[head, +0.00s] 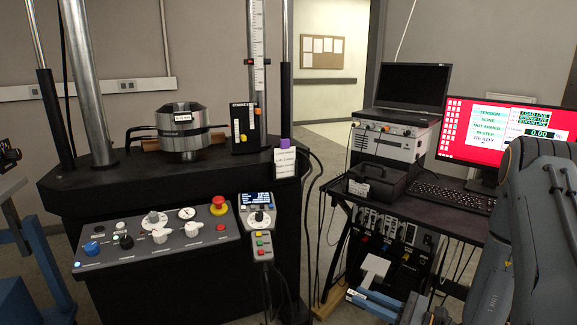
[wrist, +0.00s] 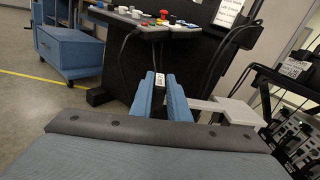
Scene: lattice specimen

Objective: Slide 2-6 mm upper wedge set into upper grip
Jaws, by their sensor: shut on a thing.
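I cannot tell whether this piece is the upper wedge set. In the head view the pale piece (head: 375,271) shows low, right of the control panel, beside my gripper (head: 372,302). The testing machine carries a round steel grip (head: 182,134) with a label on its black table; it looks like the lower one. The upper grip is not seen in either view.
A control panel (head: 160,242) with a red stop button and a hanging handset (head: 260,222) face the front. A desk (head: 455,226) at right holds a dark labelled box (head: 380,183), a laptop and a red monitor. Cables hang between. A blue cabinet (wrist: 72,52) stands left on open floor.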

